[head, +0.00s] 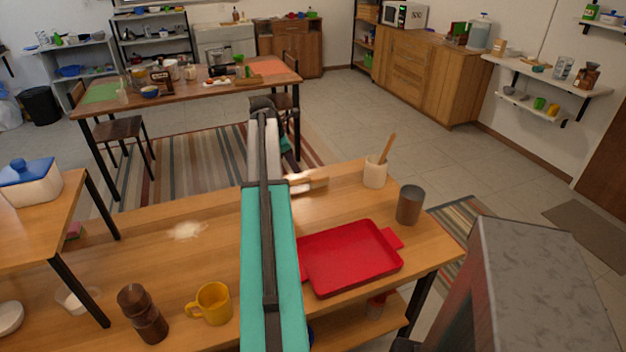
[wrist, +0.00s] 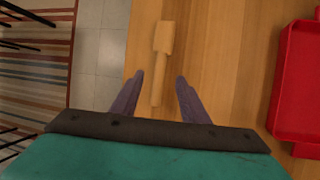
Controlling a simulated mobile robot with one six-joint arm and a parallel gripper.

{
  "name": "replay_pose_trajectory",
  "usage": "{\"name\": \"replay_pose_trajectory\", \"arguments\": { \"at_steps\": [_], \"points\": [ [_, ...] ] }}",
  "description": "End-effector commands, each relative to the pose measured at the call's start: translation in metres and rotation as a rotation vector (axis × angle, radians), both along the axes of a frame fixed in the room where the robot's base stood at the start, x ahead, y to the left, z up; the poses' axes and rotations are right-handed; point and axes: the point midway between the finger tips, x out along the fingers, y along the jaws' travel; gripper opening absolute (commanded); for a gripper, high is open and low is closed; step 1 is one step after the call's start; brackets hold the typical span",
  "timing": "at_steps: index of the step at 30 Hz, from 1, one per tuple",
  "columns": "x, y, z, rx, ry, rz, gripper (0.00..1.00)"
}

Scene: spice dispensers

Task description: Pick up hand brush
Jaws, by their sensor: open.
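The hand brush (wrist: 163,42) lies on the wooden table in the wrist view, its wider head toward the top and its narrow handle pointing down toward my gripper. My gripper (wrist: 158,80) is open, with one purple finger on each side of the handle's line. The gap between the fingers is empty apart from the handle seen below or between them; I cannot tell the height above the table. In the head view the brush (head: 312,184) shows partly, right of my teal arm, near the table's far edge. The arm hides part of it and my fingertips.
A red tray (head: 350,258) lies right of the brush, also in the wrist view (wrist: 300,85). A utensil crock (head: 375,172) and a grey metal cup (head: 409,205) stand at the right. A yellow mug (head: 212,303), a brown grinder (head: 143,314) and pale powder (head: 186,230) are at the left.

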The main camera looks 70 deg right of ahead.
Motion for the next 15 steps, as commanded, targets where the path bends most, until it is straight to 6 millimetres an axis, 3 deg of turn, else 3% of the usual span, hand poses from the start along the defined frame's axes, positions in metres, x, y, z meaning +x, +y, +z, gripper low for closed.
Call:
{"name": "replay_pose_trajectory", "arguments": {
  "at_steps": [9, 15],
  "points": [
    [-0.008, -0.016, -0.037, 0.002, 0.0, -0.001, 0.41],
    [-0.01, -0.021, -0.05, 0.0, 0.0, 0.0, 0.41]
  ]
}}
